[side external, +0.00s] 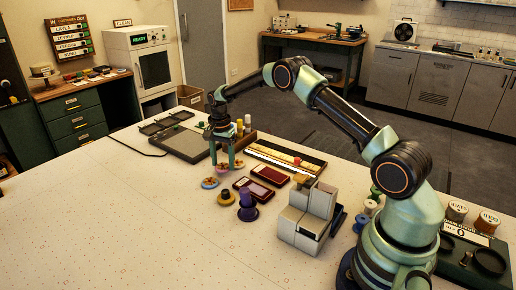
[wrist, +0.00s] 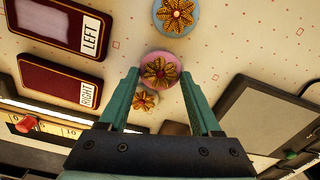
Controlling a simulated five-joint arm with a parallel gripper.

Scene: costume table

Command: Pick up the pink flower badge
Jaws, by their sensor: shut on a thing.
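The pink flower badge (wrist: 160,71), a pink disc with a gold flower, is between my fingertips in the wrist view. My gripper (wrist: 161,76) is shut on it, one finger at each side. In the side external view my gripper (side external: 222,166) reaches down to the table at the badges, and the pink badge (side external: 222,169) shows between the fingers. I cannot tell whether it is clear of the table. A blue flower badge (wrist: 176,16) lies close by, also in the side view (side external: 210,183). Another flower badge (wrist: 145,100) is partly hidden by my gripper.
Two dark red pads, marked LEFT (wrist: 62,22) and RIGHT (wrist: 62,80), lie beside the badges. A yellow round piece (side external: 226,198), a purple stamp (side external: 247,207) and a grey press (side external: 306,217) stand nearer. A grey flat board (side external: 180,142) lies behind. The table's front left is clear.

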